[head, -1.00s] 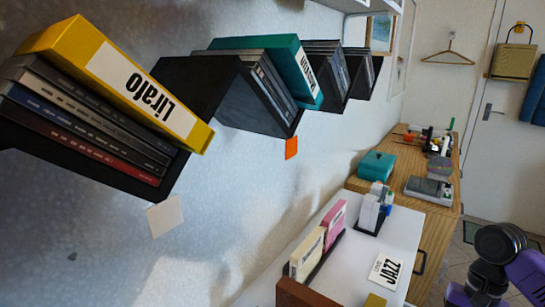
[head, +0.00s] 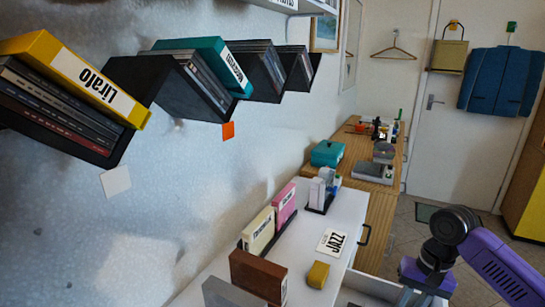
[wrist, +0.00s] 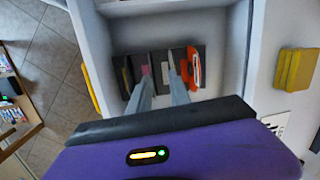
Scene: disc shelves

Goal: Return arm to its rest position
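My purple arm with its dark joint shows at the lower right of the head view. My gripper (head: 416,298) is at the bottom edge there, partly cut off, beside the white open drawer (head: 370,286). In the wrist view my gripper (wrist: 160,70) has two grey fingers pointing away from the purple housing. There is a gap between the fingers, and nothing is held. Beyond the fingertips, the white drawer (wrist: 222,60) has a dark holder inside with several upright items, one of them orange-red (wrist: 193,68).
A white cabinet top (head: 345,225) carries a JAZZ card (head: 332,242), a yellow block (head: 318,275), a brown box (head: 258,277) and cases. Dark wall shelves (head: 190,95) hold discs, including a yellow Lirafo case (head: 85,75). Floor (head: 410,225) shows open toward the door.

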